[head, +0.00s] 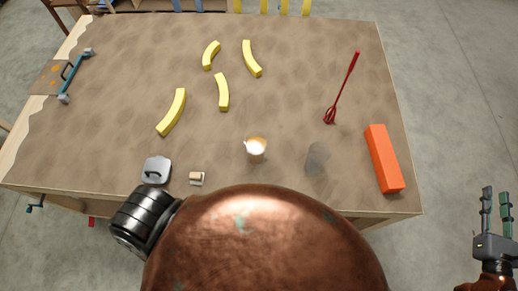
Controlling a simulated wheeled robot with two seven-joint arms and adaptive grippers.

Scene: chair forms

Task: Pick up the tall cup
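A grey, see-through tall cup (317,158) stands upright near the front edge of the table (300,60), right of centre. A shorter white cup (255,147) with a tan rim stands to its left. My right gripper (496,198) is at the far right, off the table's right side, well away from the tall cup. Its two fingers point up with a gap between them, and nothing is held. My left gripper is not in view.
An orange block (384,160) lies right of the tall cup, and a red whisk (341,90) lies behind it. Several yellow curved pieces (172,112) lie farther back and left. A grey lidded item (156,170) and small tan block (196,178) are front left.

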